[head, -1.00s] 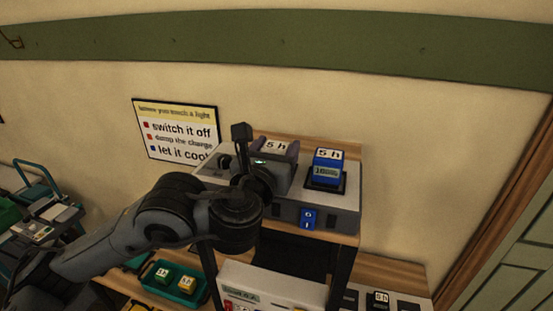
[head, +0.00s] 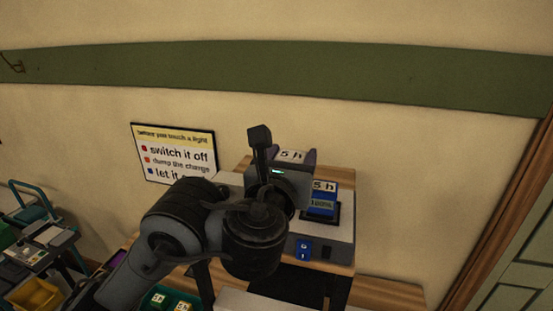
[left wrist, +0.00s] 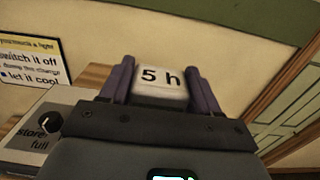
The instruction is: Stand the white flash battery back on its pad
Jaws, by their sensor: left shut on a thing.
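My left gripper (head: 293,158) is shut on the white flash battery (head: 292,156), whose top reads "5 h". In the left wrist view the battery (left wrist: 161,80) sits between the two purple fingers, with its lower part hidden by the gripper body. In the head view the gripper is over the grey charging unit (head: 339,252), just left of and behind a blue battery (head: 323,197) marked "5 h". The blue battery stands on a dark square pad on the unit. I cannot make out a free pad; my arm covers the unit's left part. My right gripper is not in view.
The unit is on a wooden shelf (head: 346,175) against the wall, beside a warning sign (head: 174,154). A dial (left wrist: 50,122) shows in the left wrist view. A cart with a yellow bin (head: 35,293) stands at left.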

